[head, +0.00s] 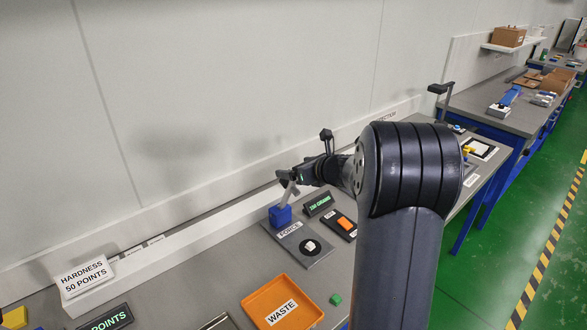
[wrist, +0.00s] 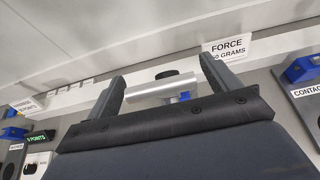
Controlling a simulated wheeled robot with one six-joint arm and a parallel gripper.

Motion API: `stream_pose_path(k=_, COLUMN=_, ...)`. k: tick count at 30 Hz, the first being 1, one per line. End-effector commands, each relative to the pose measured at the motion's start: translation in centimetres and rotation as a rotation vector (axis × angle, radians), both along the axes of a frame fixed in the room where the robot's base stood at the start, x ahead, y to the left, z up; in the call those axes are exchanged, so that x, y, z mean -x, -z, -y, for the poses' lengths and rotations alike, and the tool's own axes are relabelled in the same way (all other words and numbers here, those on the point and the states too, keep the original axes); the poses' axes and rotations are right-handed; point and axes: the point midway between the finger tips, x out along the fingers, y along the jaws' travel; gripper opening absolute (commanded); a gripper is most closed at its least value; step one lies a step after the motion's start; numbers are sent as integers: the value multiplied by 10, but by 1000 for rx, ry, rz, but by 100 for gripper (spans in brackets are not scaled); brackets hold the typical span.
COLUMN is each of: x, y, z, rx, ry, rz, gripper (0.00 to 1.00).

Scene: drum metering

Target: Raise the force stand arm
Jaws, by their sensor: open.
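The force stand is at the middle of the bench in the head view, with a blue block (head: 281,216) on a grey plate labelled FORCE. Its light grey arm (head: 287,194) slopes up from the block towards my gripper (head: 296,177). In the wrist view, a silver bar (wrist: 160,89), apparently part of the stand arm, lies crosswise between the two dark fingers of my gripper (wrist: 163,80). The fingers are apart, with a gap at least on the left. Whether the bar touches the right finger I cannot tell. A white piece (head: 310,245) sits on the plate's black disc.
A green-lit display (head: 318,203) and an orange-topped device (head: 345,224) are right of the stand. The wall runs close behind.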

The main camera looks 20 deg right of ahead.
Motion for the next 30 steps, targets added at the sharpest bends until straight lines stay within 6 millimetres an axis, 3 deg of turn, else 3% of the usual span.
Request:
stream_pose_path(k=9, x=51, y=-23, z=19, rx=1, ry=3, rz=1, gripper=84)
stream_pose_path(k=15, x=70, y=-32, z=26, rx=0, ry=1, rz=-1, gripper=84)
stream_pose_path(k=26, x=75, y=-35, z=27, rx=-2, ry=0, rz=-2, gripper=84)
stream_pose_path(k=30, x=76, y=-31, z=27, rx=10, ry=-8, rz=9, gripper=73)
